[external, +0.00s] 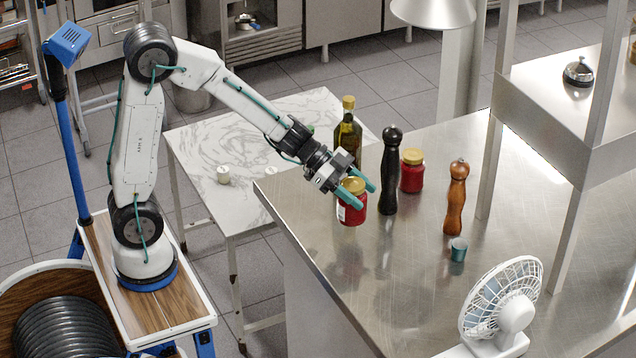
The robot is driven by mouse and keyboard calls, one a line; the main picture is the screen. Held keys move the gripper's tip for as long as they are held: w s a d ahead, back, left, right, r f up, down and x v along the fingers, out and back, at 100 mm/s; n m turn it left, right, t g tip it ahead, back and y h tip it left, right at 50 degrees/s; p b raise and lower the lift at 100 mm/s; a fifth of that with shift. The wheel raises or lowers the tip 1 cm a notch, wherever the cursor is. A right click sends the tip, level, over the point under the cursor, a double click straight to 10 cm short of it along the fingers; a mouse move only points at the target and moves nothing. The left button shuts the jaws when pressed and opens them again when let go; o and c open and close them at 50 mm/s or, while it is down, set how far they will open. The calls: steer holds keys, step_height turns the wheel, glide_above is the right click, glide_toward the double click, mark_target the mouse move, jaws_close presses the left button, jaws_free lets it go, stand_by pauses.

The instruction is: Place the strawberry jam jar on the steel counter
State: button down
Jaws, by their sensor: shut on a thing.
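A red jam jar (352,213) with a gold lid is between the fingers of my gripper (363,195), which is shut on it. The jar looks upright over the left part of the steel counter (400,270). I cannot tell whether its base touches the counter. A second red jar (412,176) with a gold lid stands further back on the counter, behind the black pepper mill. The labels are too small to read, so I cannot tell which jar is strawberry.
A tall black mill (389,175) stands just right of the held jar; an oil bottle (348,135) is behind it. A brown mill (456,200), a small teal cup (458,250) and a white fan (503,305) are further right. The counter's front-left is clear.

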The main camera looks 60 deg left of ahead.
mark_target(366, 215)
steer(key=shift+f, duration=2.75)
steer(key=shift+f, duration=0.1)
steer(key=c, duration=0.5)
jaws_free()
steer(key=shift+s+a+r, duration=0.1)
steer(key=shift+a+r, duration=0.15)
steer(key=v, duration=1.1)
steer(key=shift+s+a+r, duration=0.1)
steer(key=shift+s, duration=0.1)
